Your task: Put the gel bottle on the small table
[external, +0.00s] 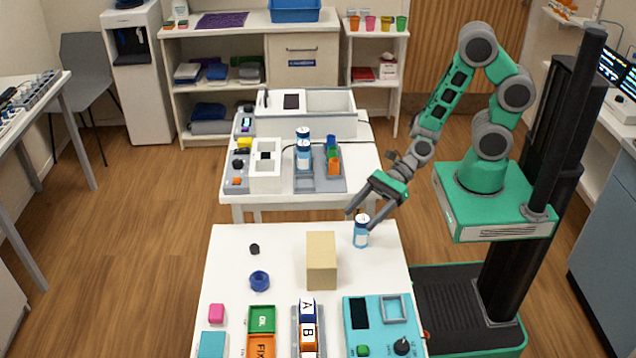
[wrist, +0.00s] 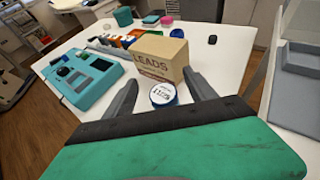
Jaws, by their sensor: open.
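A blue-and-white bottle (external: 361,235), which looks like the gel bottle, stands upright on the near white table (external: 285,238), near its back right corner. My gripper (external: 360,219) is open and points down at it. In the wrist view the bottle's round lid (wrist: 163,94) shows between the two spread fingers of my gripper (wrist: 160,88); I cannot tell if either touches it. A smaller white table (external: 232,188) stands behind the near one. It bears two similar blue-and-white bottles (external: 303,157) on a grey tray (external: 331,184). The labels are too small to read.
A tan box (external: 321,262), marked LEADS in the wrist view (wrist: 160,58), stands left of the bottle. A teal device (external: 378,312), a blue ring (external: 260,281) and coloured bins (external: 262,318) lie nearer the front. A white basin (external: 330,102) fills the back table's rear.

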